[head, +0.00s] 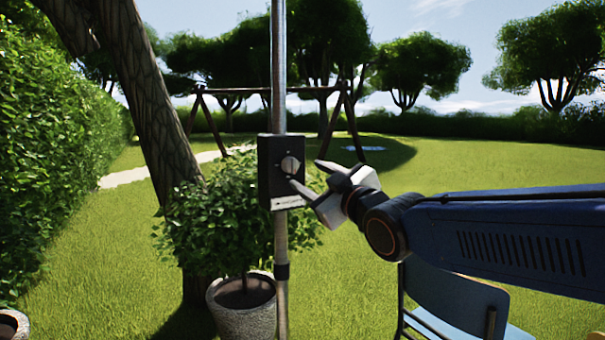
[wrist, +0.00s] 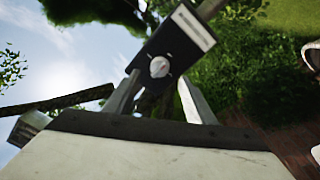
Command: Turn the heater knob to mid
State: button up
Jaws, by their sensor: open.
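The heater's black control box (head: 267,180) is fixed to an upright metal pole (head: 281,240) in the head view. A round silver knob (head: 290,165) sits on its face; it also shows in the wrist view (wrist: 159,67). I cannot read the knob's setting. My gripper (head: 306,174) is open just to the right of the box, its fingers pointing left towards the knob. In the wrist view my gripper's two fingers (wrist: 155,97) are spread apart, with the knob between and beyond their tips. I see no contact with the knob.
A potted bush (head: 240,295) stands behind the pole, beside a leaning tree trunk (head: 150,110). A blue chair (head: 455,300) is below my arm at the lower right. A wooden swing frame (head: 345,110) stands far back on open lawn.

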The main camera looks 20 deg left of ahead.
jog(key=v, duration=1)
jog(key=shift+d, duration=0.2)
jog(key=shift+f, duration=0.15)
jog(key=d+f+m+h, duration=0.3)
jog(key=d+f, duration=0.3)
jog(key=d, duration=0.3)
jog(key=d+f+m+g+h, duration=0.1)
jog(key=d+f+m+h, duration=0.3)
jog(key=d, duration=0.4)
jog(key=d+f+m+h, duration=0.2)
jog(key=d+f+h, duration=0.1)
jog(key=d+f, duration=0.5)
jog(key=s+d+f+m+g+h, duration=0.4)
jog(key=s+d+f+m+g, duration=0.2)
jog(key=s+d+f, duration=0.9)
jog(key=s+d+m, duration=0.1)
jog(key=s+d, duration=0.1)
jog(key=s, duration=0.1)
jog(key=shift+s+f+m+g, duration=0.3)
jog(key=shift+s+f+g, duration=0.05)
jog(key=shift+g, duration=0.05)
